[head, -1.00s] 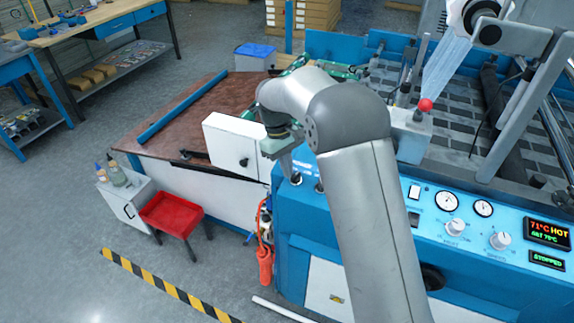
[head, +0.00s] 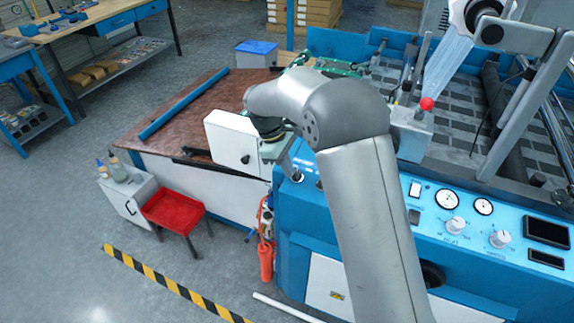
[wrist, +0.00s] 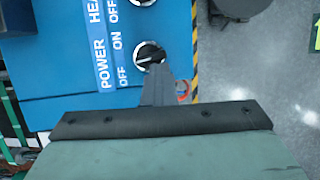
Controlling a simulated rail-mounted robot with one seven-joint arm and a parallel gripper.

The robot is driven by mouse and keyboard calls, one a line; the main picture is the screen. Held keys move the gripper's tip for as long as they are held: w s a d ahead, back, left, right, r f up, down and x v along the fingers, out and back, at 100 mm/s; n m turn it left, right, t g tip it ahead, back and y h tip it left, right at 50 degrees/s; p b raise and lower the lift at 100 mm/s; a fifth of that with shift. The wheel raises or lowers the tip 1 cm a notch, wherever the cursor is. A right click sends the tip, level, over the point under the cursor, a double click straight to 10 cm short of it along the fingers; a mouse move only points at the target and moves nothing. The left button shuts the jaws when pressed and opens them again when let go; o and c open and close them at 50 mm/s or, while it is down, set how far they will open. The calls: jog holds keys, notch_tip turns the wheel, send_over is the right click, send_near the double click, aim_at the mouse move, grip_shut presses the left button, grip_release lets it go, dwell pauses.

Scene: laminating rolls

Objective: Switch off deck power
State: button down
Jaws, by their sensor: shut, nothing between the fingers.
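The POWER switch knob (wrist: 149,54), black on a round pale base, sits on the blue panel (wrist: 70,90) in the wrist view. OFF and ON labels stand beside it, and its pale mark appears turned to the OFF side. My gripper (wrist: 158,85) is shut and empty, its fingertips close to the knob; I cannot tell whether they touch. In the head view my gripper (head: 288,160) is above the left end of the machine's panel, partly hidden by my arm. The temperature display (head: 546,232) and the status display (head: 545,258) are dark.
A second knob (wrist: 142,2), by the HEAT label, is at the wrist view's top edge. A white box (head: 232,143) stands close left of my gripper. Gauges (head: 447,199) and dials sit on the panel's right.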

jog(key=shift+w+d+r, duration=0.1)
jog(key=shift+w+d, duration=0.55)
jog(key=shift+d, duration=0.2)
jog(key=a+p, duration=0.1)
jog(key=w+a, duration=0.1)
jog(key=a, duration=0.1)
jog(key=a+p, duration=0.1)
jog(key=a, duration=0.1)
jog(key=shift+w+r+p, duration=0.3)
jog(key=shift+r, duration=0.05)
jog(key=s+b+v, duration=0.1)
jog(key=v, duration=0.8)
jog(key=shift+w+a+r+b, duration=0.15)
jog(key=shift+w+a+b, duration=0.1)
jog(key=shift+w+b, duration=0.1)
jog(key=w+d+m, duration=0.1)
jog(key=m, duration=0.1)
jog(key=m+y+b, duration=0.1)
jog(key=m, duration=0.1)
jog(key=w+d+r+m+g+y+b, duration=0.1)
jog(key=shift+w+d+m, duration=0.35)
jog(key=shift+m, duration=0.05)
jog(key=shift+f, duration=0.15)
